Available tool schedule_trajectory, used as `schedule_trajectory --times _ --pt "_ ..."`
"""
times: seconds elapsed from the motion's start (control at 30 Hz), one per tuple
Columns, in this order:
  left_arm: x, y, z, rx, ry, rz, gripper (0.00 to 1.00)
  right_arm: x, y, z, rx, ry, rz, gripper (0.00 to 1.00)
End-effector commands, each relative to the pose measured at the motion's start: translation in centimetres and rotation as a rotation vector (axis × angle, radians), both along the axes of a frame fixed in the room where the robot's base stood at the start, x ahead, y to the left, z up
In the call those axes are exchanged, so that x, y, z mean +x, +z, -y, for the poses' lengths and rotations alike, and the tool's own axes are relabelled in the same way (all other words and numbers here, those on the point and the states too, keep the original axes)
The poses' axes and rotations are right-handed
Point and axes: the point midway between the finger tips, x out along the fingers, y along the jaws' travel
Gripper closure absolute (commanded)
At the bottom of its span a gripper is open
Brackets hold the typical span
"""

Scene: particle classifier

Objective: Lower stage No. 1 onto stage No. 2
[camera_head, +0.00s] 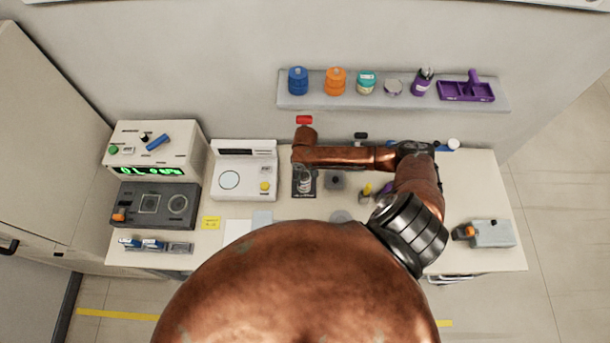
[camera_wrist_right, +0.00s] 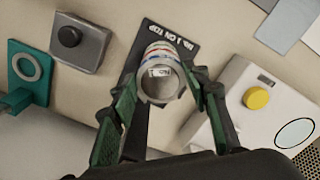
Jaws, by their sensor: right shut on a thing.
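In the right wrist view my right gripper (camera_wrist_right: 163,78) is shut on a grey, open-ended cylindrical stage (camera_wrist_right: 161,91) with a small white label. Red and blue bands show just beyond its open end. I cannot tell where one stage ends and another begins, or whether a second stage is beneath. The cylinder is over a black mat (camera_wrist_right: 178,41) with white lettering reading roughly "No.1 ON TOP". In the head view the mat (camera_head: 304,189) is partly covered by my copper right arm, which hides most of the gripper. My left gripper is not in view.
A white device with a yellow button (camera_head: 265,186) stands left of the mat. A grey box with a black knob (camera_wrist_right: 74,40) and a teal plate with a ring (camera_wrist_right: 29,80) lie nearby. A wall shelf (camera_head: 390,101) holds colored containers and a purple tray.

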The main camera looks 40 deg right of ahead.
Motion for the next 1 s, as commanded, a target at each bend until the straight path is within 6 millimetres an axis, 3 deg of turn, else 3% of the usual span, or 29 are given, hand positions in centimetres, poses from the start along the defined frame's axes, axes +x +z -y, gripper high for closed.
schedule_trajectory --times 0.5,0.53,0.8,1.0 --pt "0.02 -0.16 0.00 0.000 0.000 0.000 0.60 0.03 -0.61 -0.01 0.000 0.000 0.001 0.85" --pt "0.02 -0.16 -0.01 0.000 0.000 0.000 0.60 0.04 -0.59 0.00 0.000 0.000 0.001 0.56" --pt "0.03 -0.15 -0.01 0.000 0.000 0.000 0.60 0.02 -0.58 0.01 0.000 0.000 0.000 0.37" --pt "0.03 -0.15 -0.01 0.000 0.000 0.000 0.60 0.01 -0.58 0.01 0.000 0.000 0.000 0.37"
